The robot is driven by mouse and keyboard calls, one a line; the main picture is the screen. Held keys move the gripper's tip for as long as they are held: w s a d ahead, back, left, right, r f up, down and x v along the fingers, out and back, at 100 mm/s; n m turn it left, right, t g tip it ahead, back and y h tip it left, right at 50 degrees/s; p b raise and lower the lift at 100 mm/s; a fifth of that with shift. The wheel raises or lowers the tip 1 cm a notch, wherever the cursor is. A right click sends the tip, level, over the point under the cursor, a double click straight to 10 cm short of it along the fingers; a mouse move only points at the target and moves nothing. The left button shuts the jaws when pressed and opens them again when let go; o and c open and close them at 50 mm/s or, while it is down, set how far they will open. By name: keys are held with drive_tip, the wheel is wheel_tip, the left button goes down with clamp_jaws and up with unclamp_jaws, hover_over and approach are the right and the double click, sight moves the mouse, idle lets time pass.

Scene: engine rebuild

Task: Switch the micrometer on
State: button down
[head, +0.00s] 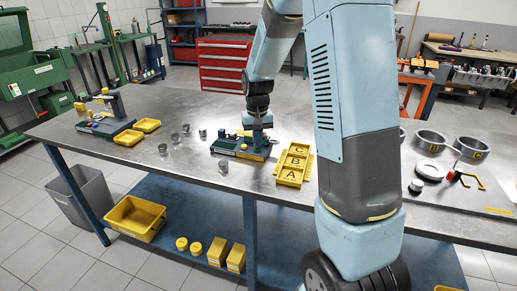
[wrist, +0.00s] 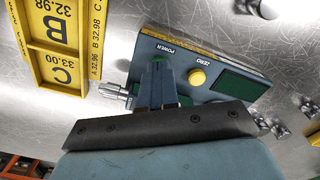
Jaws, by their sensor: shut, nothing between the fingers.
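The micrometer (head: 240,147) is a blue-grey bench unit on the metal table. In the wrist view the micrometer (wrist: 205,62) shows a green button beside the word POWER (wrist: 163,56), a yellow button by ZERO (wrist: 197,77) and a dark green display (wrist: 240,85) with no readable digits. A silver spindle (wrist: 115,91) sticks out at its left. My gripper (wrist: 158,66) is shut and empty, its fingertips right at the green button and partly covering it. Whether they touch it I cannot tell. In the head view my gripper (head: 259,124) points down over the unit.
A yellow tray (head: 293,166) marked A, B, C lies just right of the micrometer; it also shows in the wrist view (wrist: 57,45). Several small metal cylinders (head: 223,166) stand nearby. Another instrument (head: 107,120) and yellow bins (head: 129,137) are at the left.

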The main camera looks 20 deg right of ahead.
drive_tip(key=shift+s+f, duration=0.1)
drive_tip(key=shift+f, duration=0.55)
drive_tip(key=shift+r, duration=3.05)
drive_tip(key=shift+r, duration=0.15)
drive_tip(key=s+r+t, duration=0.3)
drive_tip(key=s+r, duration=0.9)
drive_tip(key=s+r+n+t, duration=0.1)
drive_tip(key=s+r, duration=0.3)
drive_tip(key=s, duration=1.2)
drive_tip(key=shift+d+t, duration=0.25)
drive_tip(key=shift+t, duration=0.55)
